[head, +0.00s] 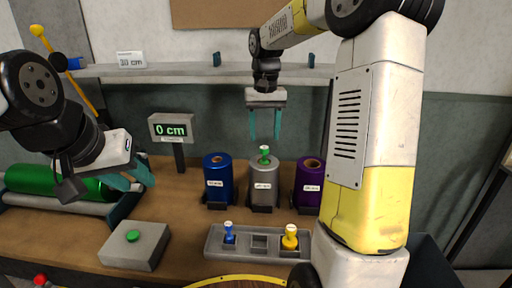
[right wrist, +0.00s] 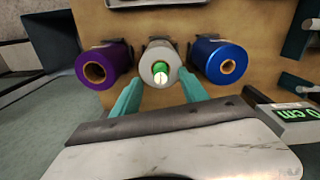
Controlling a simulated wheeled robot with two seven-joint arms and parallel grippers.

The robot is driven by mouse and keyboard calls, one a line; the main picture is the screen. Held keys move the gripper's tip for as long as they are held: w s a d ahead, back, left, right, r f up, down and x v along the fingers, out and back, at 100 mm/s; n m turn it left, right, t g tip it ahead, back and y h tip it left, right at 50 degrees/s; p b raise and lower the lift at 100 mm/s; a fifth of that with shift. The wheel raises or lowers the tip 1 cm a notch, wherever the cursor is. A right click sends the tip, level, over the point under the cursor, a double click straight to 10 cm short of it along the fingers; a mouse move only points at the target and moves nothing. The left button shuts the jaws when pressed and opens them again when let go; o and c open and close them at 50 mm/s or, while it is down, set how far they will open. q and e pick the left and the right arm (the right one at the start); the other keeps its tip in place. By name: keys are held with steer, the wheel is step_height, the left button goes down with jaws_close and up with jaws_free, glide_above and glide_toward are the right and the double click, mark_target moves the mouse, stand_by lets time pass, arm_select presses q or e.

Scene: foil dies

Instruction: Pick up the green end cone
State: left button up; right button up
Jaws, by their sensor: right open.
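The green end cone (head: 264,154) sits on top of the silver foil roll (head: 263,178), in the middle of the row of rolls. In the right wrist view the green cone (right wrist: 160,72) shows end-on in the middle of the silver roll (right wrist: 158,58), between my fingertips in the picture. My right gripper (head: 265,138) is open and empty, pointing down above the cone. Its teal fingers show in the right wrist view (right wrist: 160,88). My left gripper (head: 142,178) is at the left, near the green roll; I cannot tell its opening.
A blue roll (head: 217,180) and a purple roll (head: 309,182) flank the silver one closely. A grey tray (head: 214,245) in front holds a blue cone (head: 229,232) and a yellow cone (head: 290,237), with an empty middle slot. A display (head: 171,129) reads 0 cm. A button box (head: 134,246) stands front left.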

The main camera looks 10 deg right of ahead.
mark_target(264, 148)
steer(key=shift+w+d+f, duration=0.1)
steer(key=shift+w+f, duration=0.1)
steer(key=shift+w, duration=0.3)
steer(key=shift+w+f, duration=0.1)
steer(key=shift+f, duration=0.15)
step_height(264, 148, down, 7)
steer(key=shift+w+f, duration=0.1)
steer(key=shift+c, duration=0.2)
jaws_close()
